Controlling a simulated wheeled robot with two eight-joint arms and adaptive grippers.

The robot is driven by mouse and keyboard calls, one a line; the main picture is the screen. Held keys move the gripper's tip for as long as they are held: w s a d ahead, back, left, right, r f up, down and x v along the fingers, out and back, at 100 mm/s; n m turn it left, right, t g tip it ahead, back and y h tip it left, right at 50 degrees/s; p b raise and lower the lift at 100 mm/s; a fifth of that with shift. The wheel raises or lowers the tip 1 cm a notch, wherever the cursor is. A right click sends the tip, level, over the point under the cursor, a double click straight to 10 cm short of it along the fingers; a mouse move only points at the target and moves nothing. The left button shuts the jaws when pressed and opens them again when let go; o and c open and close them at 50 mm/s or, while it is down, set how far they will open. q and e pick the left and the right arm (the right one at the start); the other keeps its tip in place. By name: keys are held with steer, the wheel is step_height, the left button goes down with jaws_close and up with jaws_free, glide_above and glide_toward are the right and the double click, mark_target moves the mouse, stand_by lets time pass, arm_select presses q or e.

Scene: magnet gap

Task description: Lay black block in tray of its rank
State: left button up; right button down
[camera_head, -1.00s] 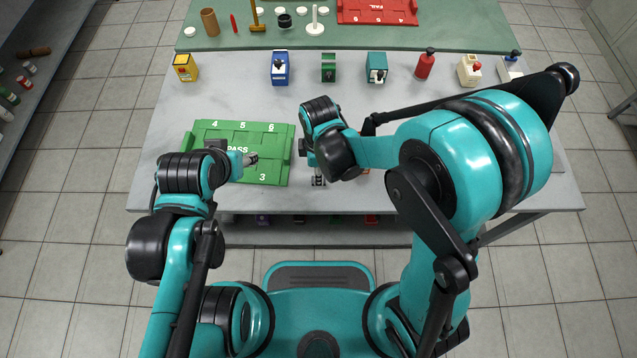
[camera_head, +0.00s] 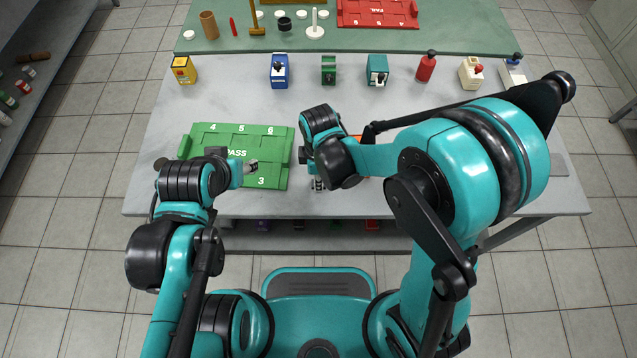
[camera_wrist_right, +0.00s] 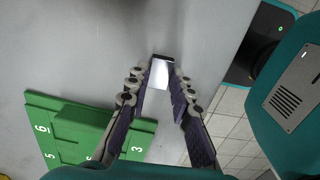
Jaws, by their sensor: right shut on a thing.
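My right gripper (camera_wrist_right: 168,88) is shut on a block (camera_wrist_right: 161,74) in the right wrist view. The block has a dark far edge and a bright, glaring face; any mark on it is unreadable. In the head view the right gripper (camera_head: 318,183) hangs just right of the green PASS tray (camera_head: 200,142), near the table's front, and the block cannot be made out. The green tray shows numbers 3, 4, 5 and 6; my left arm covers part of it. My left gripper (camera_head: 250,166) is over the tray, its fingers too small to judge. A red FAIL tray (camera_head: 372,14) lies at the back.
Several coloured devices stand in a row behind the work area, including a yellow one (camera_head: 183,70), a blue one (camera_head: 279,70) and a red bottle (camera_head: 426,66). A green mat (camera_head: 350,42) lies behind them. The grey table (camera_head: 240,100) between row and tray is clear.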

steer(key=shift+r+p, duration=1.8)
steer(key=shift+r, duration=0.65)
arm_select(q)
step_height(320, 180, up, 4)
steer(key=shift+f, duration=0.15)
